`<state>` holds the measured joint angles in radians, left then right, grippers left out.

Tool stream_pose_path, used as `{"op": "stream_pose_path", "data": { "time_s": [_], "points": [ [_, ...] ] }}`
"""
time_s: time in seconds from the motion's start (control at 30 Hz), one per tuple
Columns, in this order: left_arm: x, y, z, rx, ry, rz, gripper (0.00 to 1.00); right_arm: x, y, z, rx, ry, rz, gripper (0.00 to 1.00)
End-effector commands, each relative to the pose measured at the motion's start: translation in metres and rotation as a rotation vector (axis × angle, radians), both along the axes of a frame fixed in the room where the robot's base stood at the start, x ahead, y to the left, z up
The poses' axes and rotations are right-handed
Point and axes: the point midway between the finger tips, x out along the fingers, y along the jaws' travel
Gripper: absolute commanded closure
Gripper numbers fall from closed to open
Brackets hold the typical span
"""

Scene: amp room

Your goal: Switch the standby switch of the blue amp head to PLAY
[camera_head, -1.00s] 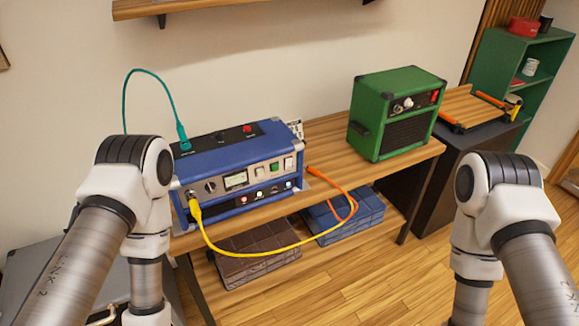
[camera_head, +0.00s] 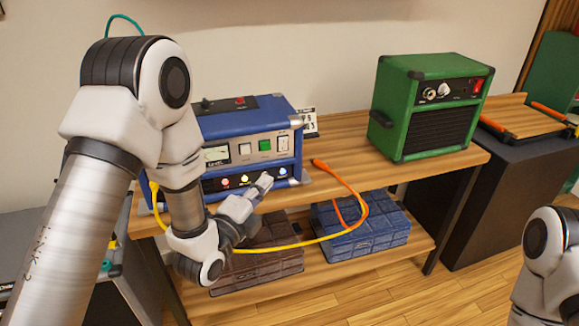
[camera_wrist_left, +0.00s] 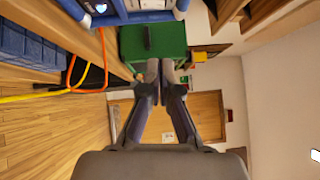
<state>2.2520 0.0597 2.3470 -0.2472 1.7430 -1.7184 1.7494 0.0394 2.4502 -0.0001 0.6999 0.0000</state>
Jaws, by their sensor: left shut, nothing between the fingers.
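The blue amp head (camera_head: 240,123) stands on the wooden table. Its front has a meter (camera_head: 217,155), a green switch (camera_head: 265,145) and a white switch (camera_head: 283,143); the labels are too small to read, so I cannot tell which is standby or its position. My left gripper (camera_head: 264,184) is shut and empty, in front of the amp's lower panel with its row of lights. My left arm hides the amp's left part. In the left wrist view, the gripper's fingertips (camera_wrist_left: 160,70) meet and a corner of the blue amp (camera_wrist_left: 120,18) shows above. My right gripper is out of view.
A green amp (camera_head: 425,108) stands on the table to the right. A yellow cable (camera_head: 270,247) and an orange cable (camera_head: 345,182) hang before the table's front edge. A brown case (camera_head: 262,265) and a blue case (camera_head: 365,232) lie on the lower shelf.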

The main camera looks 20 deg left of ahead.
Motion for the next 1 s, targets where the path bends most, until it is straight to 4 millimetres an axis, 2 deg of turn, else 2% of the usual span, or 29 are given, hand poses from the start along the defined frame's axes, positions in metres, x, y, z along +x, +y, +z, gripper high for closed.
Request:
{"op": "stream_pose_path", "data": {
  "time_s": [0.33,0.47,0.9,1.0],
  "points": [
    [0.002,0.0,0.002,0.0,0.0,0.0,1.0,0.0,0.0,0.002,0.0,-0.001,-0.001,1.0],
    [0.013,-0.003,0.004,0.002,-0.001,-0.001,1.0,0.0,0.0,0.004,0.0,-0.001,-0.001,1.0],
    [0.102,-0.02,0.012,0.001,-0.001,0.0,1.0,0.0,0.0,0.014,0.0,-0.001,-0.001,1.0],
    [0.116,-0.006,0.014,-0.003,0.0,0.004,1.0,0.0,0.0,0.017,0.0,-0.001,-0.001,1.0]
  ]
}}
